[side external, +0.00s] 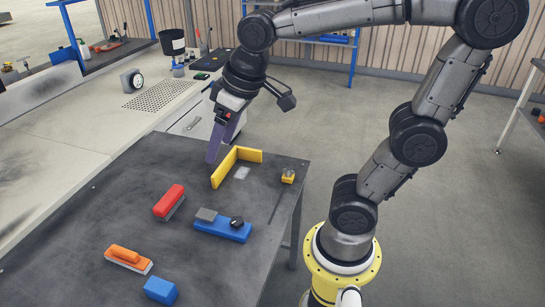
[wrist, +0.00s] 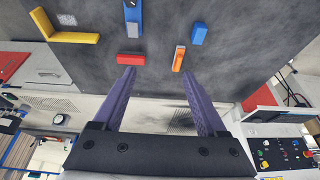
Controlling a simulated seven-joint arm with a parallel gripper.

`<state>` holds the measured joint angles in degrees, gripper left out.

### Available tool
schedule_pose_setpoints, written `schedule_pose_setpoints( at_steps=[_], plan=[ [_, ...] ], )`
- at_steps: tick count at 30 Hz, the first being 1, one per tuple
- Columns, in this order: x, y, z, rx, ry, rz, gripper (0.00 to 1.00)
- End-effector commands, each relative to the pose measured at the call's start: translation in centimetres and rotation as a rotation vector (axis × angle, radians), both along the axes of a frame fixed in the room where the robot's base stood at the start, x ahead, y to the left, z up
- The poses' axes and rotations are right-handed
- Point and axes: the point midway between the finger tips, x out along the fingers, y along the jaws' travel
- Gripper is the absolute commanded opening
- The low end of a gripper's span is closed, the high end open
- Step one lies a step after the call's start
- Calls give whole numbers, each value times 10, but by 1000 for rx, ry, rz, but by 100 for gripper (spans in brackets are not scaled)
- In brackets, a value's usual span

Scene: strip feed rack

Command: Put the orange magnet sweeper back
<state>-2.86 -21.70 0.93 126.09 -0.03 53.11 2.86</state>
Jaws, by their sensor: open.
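The orange magnet sweeper (side external: 127,258), an orange-handled block with a pale base, lies on the dark table near its front left in the side view. It also shows in the wrist view (wrist: 178,58), beyond my right-hand finger and apart from it. My gripper (side external: 212,155) points down over the table's back edge, beside the yellow angled fence (side external: 222,172). In the wrist view my gripper (wrist: 158,74) has its two purple fingers spread wide, with nothing between them. I cannot tell which spot is the sweeper's place.
A red block (side external: 168,200), a blue block (side external: 160,290) and a blue tool with grey and black parts (side external: 222,230) lie on the table (side external: 90,210). A small yellow block (side external: 288,176) and pale square (side external: 241,172) are near the fence. Bare table separates them.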

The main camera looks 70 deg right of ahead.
Motion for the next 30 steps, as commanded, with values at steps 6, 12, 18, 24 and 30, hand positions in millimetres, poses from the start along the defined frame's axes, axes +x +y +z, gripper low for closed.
schedule_pose_setpoints(
  at_steps=[6, 12, 18, 24, 30],
  plan=[
    [-71, -10, -15, -12, -86, -4, 75],
    [-96, -13, -27, -17, -115, -6, 75],
    [-98, -13, -29, -18, -116, -5, 75],
    [-98, -13, -29, -18, -116, -5, 75],
    [-97, -13, -29, -18, -116, -5, 75]
  ],
)
